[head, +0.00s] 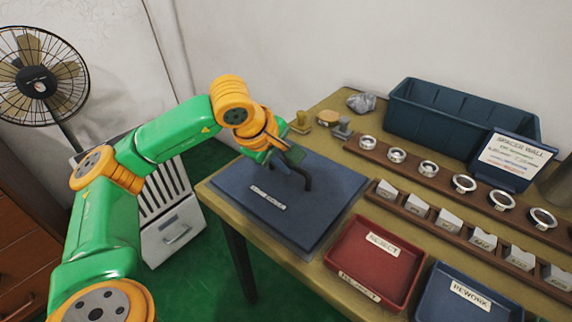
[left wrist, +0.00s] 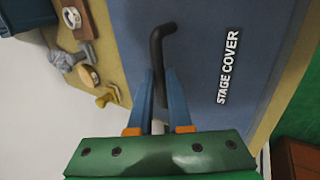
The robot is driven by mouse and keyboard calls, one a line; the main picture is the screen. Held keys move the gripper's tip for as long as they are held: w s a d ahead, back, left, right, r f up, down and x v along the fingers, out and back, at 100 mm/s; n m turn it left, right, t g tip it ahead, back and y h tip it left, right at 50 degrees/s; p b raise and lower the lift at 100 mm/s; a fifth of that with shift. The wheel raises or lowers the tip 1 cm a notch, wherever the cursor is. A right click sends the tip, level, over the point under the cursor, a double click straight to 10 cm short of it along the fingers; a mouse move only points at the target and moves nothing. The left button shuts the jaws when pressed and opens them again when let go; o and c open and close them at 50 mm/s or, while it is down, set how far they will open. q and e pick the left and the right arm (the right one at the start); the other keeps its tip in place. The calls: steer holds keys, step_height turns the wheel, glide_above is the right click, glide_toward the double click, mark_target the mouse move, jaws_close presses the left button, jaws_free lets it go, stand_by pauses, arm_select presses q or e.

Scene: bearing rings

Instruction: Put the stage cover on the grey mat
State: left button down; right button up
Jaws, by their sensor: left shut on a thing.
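The stage cover (head: 240,182) is a flat blue-grey panel with a white name label and a bent black handle (head: 307,178). It lies at the left end of the workbench in the head view. My left gripper (head: 291,160) is over the panel, shut on the handle. In the left wrist view the blue fingers (left wrist: 160,78) close around the lower part of the handle (left wrist: 157,45), with the cover (left wrist: 195,60) behind it. I cannot make out a grey mat apart from the panel. My right gripper is not in view.
A red reject tray (head: 372,262) and a blue rework tray (head: 450,300) stand at the front. Wooden strips hold metal rings (head: 428,168) and grey blocks (head: 448,221). A dark blue bin (head: 440,112) stands behind. Small brass and grey items (head: 327,118) sit near the back edge.

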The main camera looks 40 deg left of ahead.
arm_select(q)
steer(key=c, duration=0.8)
jaws_free()
steer(key=shift+c, duration=0.2)
steer(key=shift+d, duration=0.1)
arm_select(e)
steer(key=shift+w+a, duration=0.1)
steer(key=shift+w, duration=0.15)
arm_select(q)
steer(key=shift+s+r, duration=0.1)
steer(key=shift+r, duration=0.05)
steer(key=p+v, duration=0.2)
steer(key=v, duration=0.9)
steer(key=shift+s+r, duration=0.2)
steer(key=shift+r, duration=0.2)
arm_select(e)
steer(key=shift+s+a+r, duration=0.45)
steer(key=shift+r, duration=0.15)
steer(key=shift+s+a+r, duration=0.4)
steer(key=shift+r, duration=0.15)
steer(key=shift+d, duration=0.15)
